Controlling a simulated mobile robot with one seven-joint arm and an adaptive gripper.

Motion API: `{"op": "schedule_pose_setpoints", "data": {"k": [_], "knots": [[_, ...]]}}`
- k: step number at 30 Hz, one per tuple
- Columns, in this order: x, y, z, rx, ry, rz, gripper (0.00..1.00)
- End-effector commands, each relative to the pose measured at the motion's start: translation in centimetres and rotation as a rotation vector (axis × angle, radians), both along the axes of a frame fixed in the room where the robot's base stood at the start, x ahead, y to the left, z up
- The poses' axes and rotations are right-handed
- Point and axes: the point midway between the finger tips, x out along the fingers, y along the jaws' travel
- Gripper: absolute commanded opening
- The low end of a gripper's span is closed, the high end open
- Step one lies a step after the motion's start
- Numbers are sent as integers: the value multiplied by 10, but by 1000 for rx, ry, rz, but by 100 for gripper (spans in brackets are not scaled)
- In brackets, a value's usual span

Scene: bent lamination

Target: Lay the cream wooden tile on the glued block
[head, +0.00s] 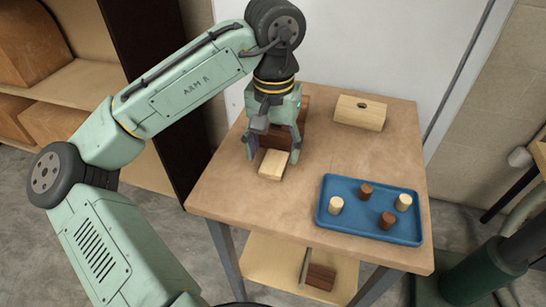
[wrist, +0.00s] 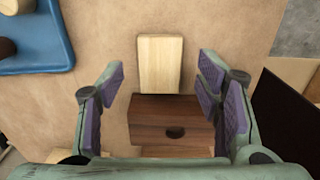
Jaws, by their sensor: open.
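The cream wooden tile (head: 271,165) lies flat on the table in front of my gripper (head: 273,152). In the wrist view the tile (wrist: 160,62) meets the edge of a dark brown wooden block (wrist: 150,108) with a dark oval spot. My gripper is open, its purple-padded fingers on either side of the brown block and near end of the tile, gripping neither. A pale block (head: 357,116) with a dark oval spot on top stands at the back right. I cannot tell which block carries glue. My gripper partly hides the brown block in the head view.
A blue tray (head: 330,222) with several cream and brown cylinders sits at the table's front right. The table top (head: 225,190) is clear at the front left. A brown block (head: 320,277) lies on the lower shelf. A dark shelving unit stands to the left.

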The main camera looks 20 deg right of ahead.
Motion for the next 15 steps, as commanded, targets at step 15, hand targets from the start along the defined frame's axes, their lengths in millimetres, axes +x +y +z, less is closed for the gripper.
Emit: {"op": "schedule_pose_setpoints", "data": {"k": [15], "knots": [[0,0,86,1,-1,1,59]]}}
